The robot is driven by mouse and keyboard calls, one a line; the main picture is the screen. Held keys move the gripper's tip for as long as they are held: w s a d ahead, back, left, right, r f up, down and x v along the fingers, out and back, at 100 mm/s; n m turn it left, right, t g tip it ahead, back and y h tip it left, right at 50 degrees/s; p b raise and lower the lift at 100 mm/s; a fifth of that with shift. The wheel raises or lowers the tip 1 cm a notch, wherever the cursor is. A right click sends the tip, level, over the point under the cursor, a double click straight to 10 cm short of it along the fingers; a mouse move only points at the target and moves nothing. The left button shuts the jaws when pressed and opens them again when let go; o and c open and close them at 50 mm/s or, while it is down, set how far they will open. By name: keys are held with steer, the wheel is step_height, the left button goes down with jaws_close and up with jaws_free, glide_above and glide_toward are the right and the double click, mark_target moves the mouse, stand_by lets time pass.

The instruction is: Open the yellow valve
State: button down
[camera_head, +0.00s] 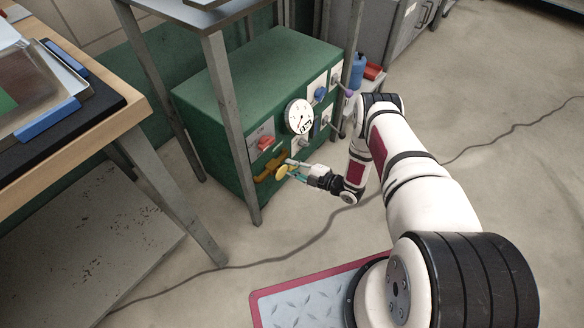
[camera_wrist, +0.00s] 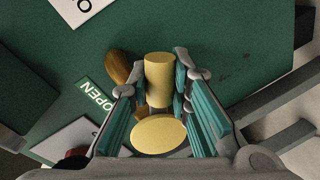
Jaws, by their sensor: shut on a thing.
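The yellow valve (camera_head: 282,172) sits low on the front of the green cabinet, beside an orange-yellow lever part (camera_head: 265,176). In the wrist view the valve shows as a pale yellow cylinder (camera_wrist: 158,78) and a yellow disc (camera_wrist: 159,134), with a darker orange-brown arm (camera_wrist: 118,68) to the left. My gripper (camera_head: 296,170) reaches the valve from the right. In the wrist view its teal-padded fingers (camera_wrist: 158,92) stand on both sides of the yellow cylinder, shut on it. An "OPEN" label (camera_wrist: 96,96) is on the green panel left of the fingers.
The green cabinet (camera_head: 255,65) carries a round white gauge (camera_head: 299,117), a red knob (camera_head: 265,142) and a blue knob (camera_head: 320,94). A grey table leg (camera_head: 228,115) stands close in front of the cabinet, left of my gripper. Floor to the right is mostly clear.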

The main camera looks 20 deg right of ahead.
steer(key=c, duration=1.4)
jaws_free()
steer(key=shift+c, duration=0.2)
steer(key=v, duration=0.8)
steer(key=shift+s+f, duration=0.1)
